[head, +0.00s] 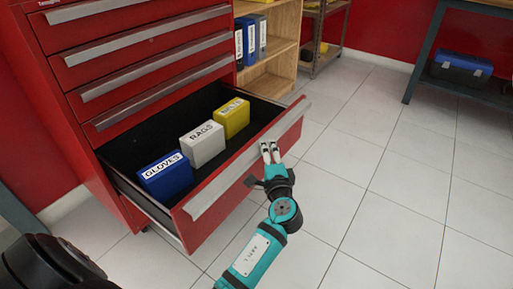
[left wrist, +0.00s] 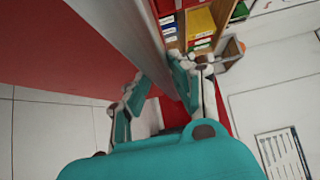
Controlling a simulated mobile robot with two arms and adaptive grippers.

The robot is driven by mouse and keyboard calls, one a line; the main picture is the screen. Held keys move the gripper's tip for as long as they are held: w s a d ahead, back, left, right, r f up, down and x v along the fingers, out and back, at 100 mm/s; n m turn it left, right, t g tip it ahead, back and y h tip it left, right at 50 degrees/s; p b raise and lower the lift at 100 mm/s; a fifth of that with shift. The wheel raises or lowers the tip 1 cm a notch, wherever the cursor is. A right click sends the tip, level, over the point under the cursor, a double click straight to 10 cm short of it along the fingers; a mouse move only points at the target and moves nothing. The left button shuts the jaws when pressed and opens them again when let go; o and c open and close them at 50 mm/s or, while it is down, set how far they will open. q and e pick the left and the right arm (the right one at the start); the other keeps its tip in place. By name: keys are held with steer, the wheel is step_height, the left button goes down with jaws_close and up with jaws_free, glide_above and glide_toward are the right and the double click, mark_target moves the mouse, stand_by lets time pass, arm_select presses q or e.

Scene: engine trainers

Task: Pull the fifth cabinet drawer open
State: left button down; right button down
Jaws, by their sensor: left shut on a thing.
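The red cabinet (head: 75,125) stands at the left in the head view. Its lowest visible drawer (head: 229,197), below several closed ones, is pulled well out. A long grey handle (head: 225,183) runs along the top of its front. My left gripper (head: 270,152) is shut on this handle, right of its middle. In the left wrist view the grey handle (left wrist: 150,45) passes between the fingers of my left gripper (left wrist: 157,85). The drawer holds a blue gloves box (head: 166,178), a white rags box (head: 203,146) and a yellow box (head: 232,117). My right gripper is not in view.
A wooden shelf (head: 275,70) with binders stands right of the cabinet. A dark workbench (head: 420,55) with a blue toolbox (head: 461,66) below it is at the far right. The tiled floor (head: 385,185) right of the drawer is clear.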

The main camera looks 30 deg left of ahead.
arm_select(q)
steer(key=shift+s+d+f, duration=0.15)
steer(key=shift+d+f, duration=0.25)
steer(key=shift+d, duration=0.2)
steer(key=c, duration=1.4)
jaws_free()
steer(key=shift+o, duration=1)
steer(key=shift+r, duration=0.15)
steer(key=v, duration=0.7)
steer(key=shift+s, duration=0.15)
steer(key=shift+d, duration=0.15)
